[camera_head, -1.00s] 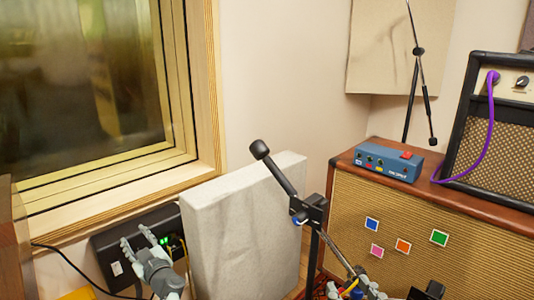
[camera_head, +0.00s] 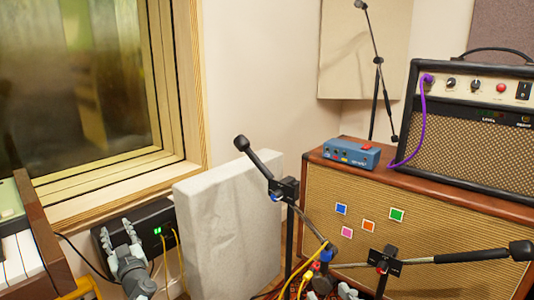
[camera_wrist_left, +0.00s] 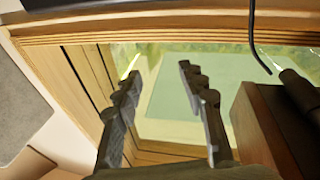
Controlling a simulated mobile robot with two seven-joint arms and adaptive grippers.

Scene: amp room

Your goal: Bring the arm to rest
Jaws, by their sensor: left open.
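My left gripper (camera_head: 122,232) is open and empty at the lower left of the head view, in front of a black box with green lights (camera_head: 158,232). In the left wrist view, its two dark fingers (camera_wrist_left: 160,82) are spread apart with nothing between them, and the wooden window frame lies beyond. At the bottom edge of the head view, small grey parts (camera_head: 346,291) among the stands and cables may belong to my right gripper. They are mostly cut off, so its jaws cannot be made out.
A pale panel (camera_head: 230,220) stands right of my left gripper. Microphone stands (camera_head: 290,190) and yellow cables crowd the lower middle. A large speaker cabinet (camera_head: 440,212) carries a blue box (camera_head: 351,153) and an amplifier (camera_head: 475,115). Keyboard keys (camera_head: 20,258) show at left.

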